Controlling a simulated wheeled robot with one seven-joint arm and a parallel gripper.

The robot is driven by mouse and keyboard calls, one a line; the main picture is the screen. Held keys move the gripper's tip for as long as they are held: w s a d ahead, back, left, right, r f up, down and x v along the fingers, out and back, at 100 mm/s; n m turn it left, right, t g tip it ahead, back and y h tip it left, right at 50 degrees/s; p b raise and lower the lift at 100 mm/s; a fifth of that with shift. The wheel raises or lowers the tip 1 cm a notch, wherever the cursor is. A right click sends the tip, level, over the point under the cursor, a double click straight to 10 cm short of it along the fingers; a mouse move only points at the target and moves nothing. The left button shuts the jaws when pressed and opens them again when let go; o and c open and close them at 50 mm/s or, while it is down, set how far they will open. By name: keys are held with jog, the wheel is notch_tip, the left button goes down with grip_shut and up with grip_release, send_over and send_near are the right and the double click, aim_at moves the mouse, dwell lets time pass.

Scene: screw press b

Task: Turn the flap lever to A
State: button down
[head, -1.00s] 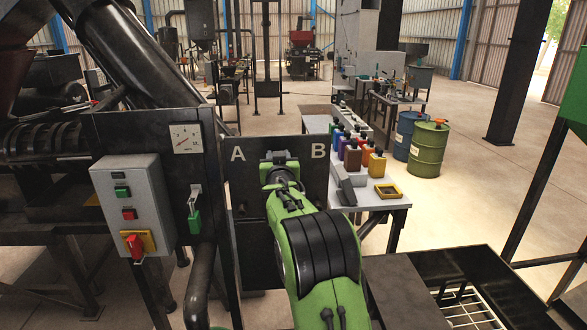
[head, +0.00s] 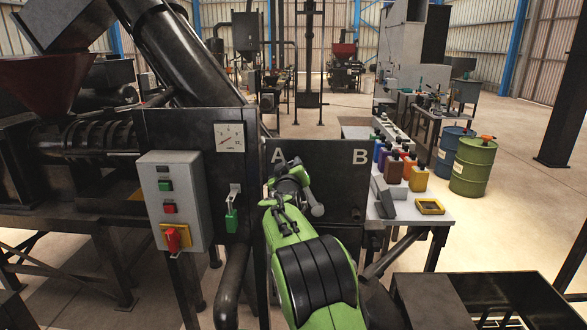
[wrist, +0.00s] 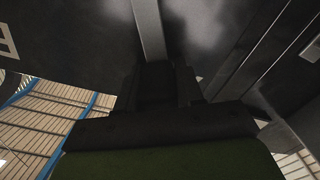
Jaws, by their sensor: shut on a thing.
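The dark flap panel (head: 337,205) carries a white A (head: 278,156) on its left and a white B (head: 360,157) on its right. My green arm covers part of the panel, with its wrist end in front of the area just below the A. My gripper (wrist: 157,75) shows in the wrist view as dark jaws shut around a flat grey bar, the flap lever (wrist: 147,28). The lever runs upward out of the jaws.
Bottles stand on a side table (head: 440,213) at right. A dark tray frame (head: 500,285) lies at the lower right.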

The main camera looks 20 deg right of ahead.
jog(key=shift+f, duration=0.15)
jog(key=c, duration=0.8)
grip_release()
jog(key=shift+w+a, duration=0.1)
jog(key=shift+a, duration=0.05)
jog(key=b+v, duration=0.3)
jog(key=v, duration=1.2)
jog(key=shift+s, duration=0.4)
jog(key=shift+a, duration=0.15)
jog(key=s+a+f+g+y, duration=0.2)
jog(key=s+f+g, duration=0.1)
jog(key=s, duration=0.8)
jog(key=s+a+f+g+y+p, duration=0.1)
jog(key=s+a+f+g+y, duration=0.2)
jog(key=s, duration=0.8)
jog(key=s+a+f+g+y+p, duration=0.1)
jog(key=s+f+g, duration=0.3)
jog(key=s, duration=0.8)
notch_tip(320, 180, down, 2)
jog(key=shift+a+m+g+y, duration=0.3)
jog(key=shift+a+y, duration=0.6)
